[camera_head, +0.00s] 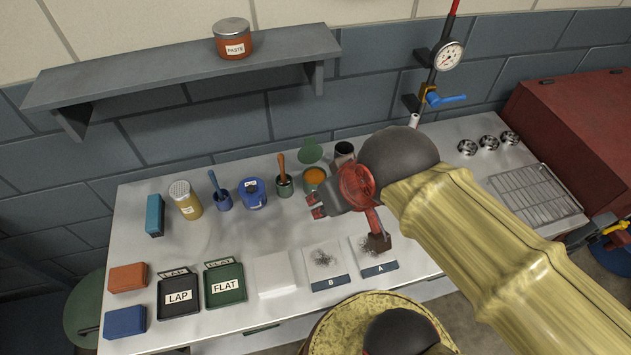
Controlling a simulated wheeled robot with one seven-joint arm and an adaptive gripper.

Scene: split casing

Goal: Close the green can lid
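The green can (314,187) stands upright on the bench with orange contents showing at its open top. Its round green lid (310,149) is raised behind the can, against the back of the bench, and appears tilted up at the rim. My gripper (314,205) is in front of the can, a little nearer the camera, pointing left. Its two reddish fingertips look apart, with nothing seen between them. Part of the can's lower right side is close behind or hidden by my gripper.
A smaller green pot (284,188) with a wooden-handled tool stands just left of the can. A dark cup (344,150) stands to its right. A blue can (252,194) is farther left. White sheets and trays lie in front. A shelf (180,68) hangs above.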

